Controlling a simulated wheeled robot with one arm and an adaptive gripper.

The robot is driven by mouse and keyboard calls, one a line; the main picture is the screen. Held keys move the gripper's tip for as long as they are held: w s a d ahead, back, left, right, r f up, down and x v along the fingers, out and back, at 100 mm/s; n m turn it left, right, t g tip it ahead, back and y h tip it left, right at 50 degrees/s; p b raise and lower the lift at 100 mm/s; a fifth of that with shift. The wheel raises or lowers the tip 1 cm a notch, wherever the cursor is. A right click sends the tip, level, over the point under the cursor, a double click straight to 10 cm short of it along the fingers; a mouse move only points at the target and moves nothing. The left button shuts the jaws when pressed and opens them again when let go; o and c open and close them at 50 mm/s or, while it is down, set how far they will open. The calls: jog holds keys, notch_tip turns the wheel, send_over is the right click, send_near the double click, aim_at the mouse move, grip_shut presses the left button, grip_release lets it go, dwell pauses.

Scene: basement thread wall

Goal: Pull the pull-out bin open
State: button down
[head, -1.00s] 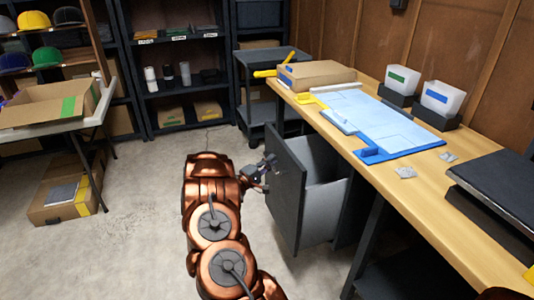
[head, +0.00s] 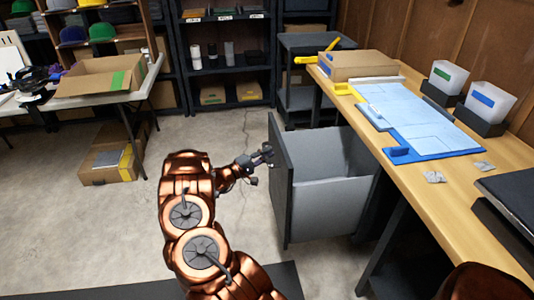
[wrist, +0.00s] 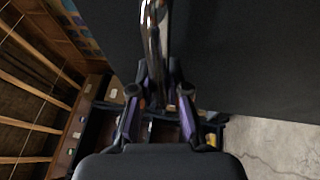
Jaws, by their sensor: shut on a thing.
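The pull-out bin (head: 330,207) is under the right-hand workbench, with a dark front panel (head: 281,190) and light grey inner walls. It stands well out from the bench, and its open top shows an empty-looking inside. My gripper (head: 268,157) is at the outer left face of the front panel, near its upper part. In the wrist view my gripper (wrist: 158,95) is shut on a shiny bar-like handle (wrist: 154,40), beside the dark panel face (wrist: 240,60). The handle is mostly hidden by the gripper in the head view.
The wooden workbench (head: 440,190) holds a blue mat (head: 415,120), a cardboard box (head: 358,66) and two small bins. A dark cart (head: 300,95) stands behind the bin. A table with an open carton (head: 100,77) is at left.

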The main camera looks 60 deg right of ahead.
jog(key=shift+w+r, duration=0.15)
jog(key=shift+r, duration=0.05)
jog(key=c, duration=1.1)
grip_release()
jog(key=shift+f, duration=0.1)
jog(key=shift+c, duration=0.2)
jog(key=v, duration=1.2)
